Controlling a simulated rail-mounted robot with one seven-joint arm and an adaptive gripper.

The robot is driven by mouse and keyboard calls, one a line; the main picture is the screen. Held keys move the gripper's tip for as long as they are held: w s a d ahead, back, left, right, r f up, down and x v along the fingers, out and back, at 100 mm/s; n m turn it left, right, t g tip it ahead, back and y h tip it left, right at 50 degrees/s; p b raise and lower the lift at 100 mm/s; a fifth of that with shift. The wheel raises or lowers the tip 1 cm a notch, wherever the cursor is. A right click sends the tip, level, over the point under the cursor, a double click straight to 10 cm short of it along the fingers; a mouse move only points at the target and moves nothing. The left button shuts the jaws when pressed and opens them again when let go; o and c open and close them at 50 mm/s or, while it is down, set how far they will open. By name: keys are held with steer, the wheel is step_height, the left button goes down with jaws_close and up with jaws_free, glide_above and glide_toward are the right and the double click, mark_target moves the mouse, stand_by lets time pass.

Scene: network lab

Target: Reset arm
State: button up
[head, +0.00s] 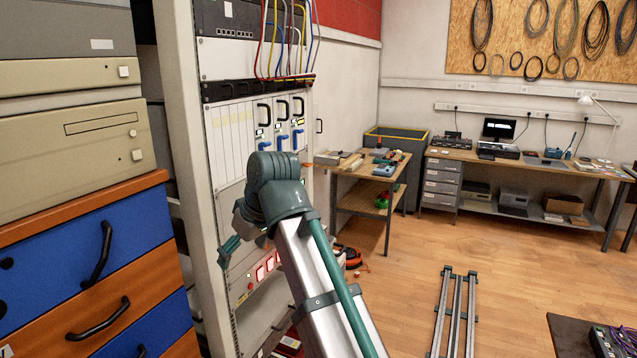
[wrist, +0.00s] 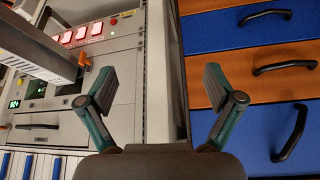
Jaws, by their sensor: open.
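My arm reaches from the bottom middle of the head view up to the equipment rack (head: 175,120), and its bent joint hides part of the rack front. My gripper (wrist: 158,88) shows in the wrist view with its two fingers spread wide and nothing between them. Part of the gripper (head: 230,250) also shows in the head view, left of the arm joint and beside the rack's front post. Whether it touches the post cannot be told.
A blue and orange drawer cabinet (head: 75,250) with black handles stands close at left, and also fills the wrist view's right (wrist: 250,60). Red buttons (wrist: 82,33) sit on a rack panel. A wooden side table (head: 345,182) and workbench (head: 560,170) stand behind. Floor rails (head: 456,315) run at right.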

steer(key=w+d+f+m+g+h, duration=0.15)
steer(key=d+f, duration=0.25)
steer(key=f, duration=0.8)
steer(key=d+f+m, duration=0.2)
steer(key=d+f, duration=0.1)
steer(key=f, duration=0.9)
steer(key=w+d+f+m+h, duration=0.15)
steer(key=d+f, duration=0.25)
steer(key=f, duration=0.8)
steer(key=s+d+f+m+g, duration=0.1)
steer(key=s+d+f, duration=0.25)
steer(key=f, duration=0.35)
steer(key=s+d+f+m+g+h, duration=0.1)
steer(key=s+d+f, duration=0.25)
steer(key=f, duration=0.25)
steer(key=s+d+f+m+g, duration=0.1)
steer(key=s+d+f, duration=0.25)
steer(key=f, duration=0.35)
steer(key=s+d+f+g, duration=0.2)
steer(key=s+f, duration=0.3)
steer(key=s, duration=0.5)
steer(key=s+d+f+m+g, duration=0.1)
steer(key=s+d+f, duration=0.4)
steer(key=s, duration=0.5)
steer(key=s+d+f+m+g, duration=0.1)
steer(key=s+d+f+g, duration=0.1)
steer(key=s+f, duration=0.5)
steer(key=s+d, duration=0.1)
steer(key=s, duration=0.3)
steer(key=shift+d+g, duration=0.35)
